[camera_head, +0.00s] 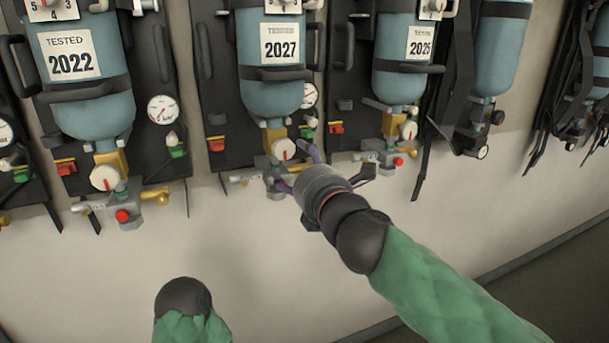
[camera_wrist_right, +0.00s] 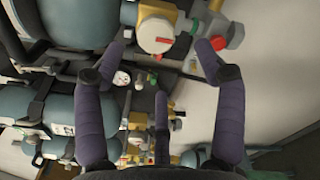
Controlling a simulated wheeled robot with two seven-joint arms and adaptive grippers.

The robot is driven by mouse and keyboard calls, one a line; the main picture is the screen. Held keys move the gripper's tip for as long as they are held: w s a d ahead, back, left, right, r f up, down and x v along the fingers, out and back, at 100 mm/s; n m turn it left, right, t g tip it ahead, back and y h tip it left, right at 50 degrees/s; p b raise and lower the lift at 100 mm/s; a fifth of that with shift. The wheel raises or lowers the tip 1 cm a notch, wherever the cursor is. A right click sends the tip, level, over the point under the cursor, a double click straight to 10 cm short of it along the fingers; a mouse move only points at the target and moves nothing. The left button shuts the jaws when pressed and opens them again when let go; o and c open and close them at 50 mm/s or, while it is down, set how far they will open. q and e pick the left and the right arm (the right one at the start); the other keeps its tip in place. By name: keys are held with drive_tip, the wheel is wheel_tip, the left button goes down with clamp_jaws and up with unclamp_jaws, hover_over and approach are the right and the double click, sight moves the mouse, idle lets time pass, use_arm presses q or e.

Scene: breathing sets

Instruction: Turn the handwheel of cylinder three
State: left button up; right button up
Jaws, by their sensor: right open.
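Blue cylinders with test labels hang on dark backplates on the wall. The middle cylinder (camera_head: 271,95), labelled 2027, has a white handwheel (camera_head: 283,149) with a red mark at its lower end. My right gripper (camera_head: 291,165) is at this handwheel, its purple fingers close to it and partly covering the valve. In the right wrist view the white handwheel (camera_wrist_right: 155,35) shows between the spread fingers of the open gripper (camera_wrist_right: 163,50), seemingly just beyond the tips. Contact cannot be told. Which cylinder is number three cannot be read. My left gripper is out of view.
A cylinder labelled 2022 (camera_head: 85,110) hangs at the left, with its own white handwheel (camera_head: 104,178). Another cylinder (camera_head: 398,88) hangs to the right. Hoses, gauges and yellow fittings crowd the valves. The wall (camera_head: 110,270) below is bare.

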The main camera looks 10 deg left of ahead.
drive_tip(key=shift+v, duration=1.6)
drive_tip(key=shift+f, duration=0.1)
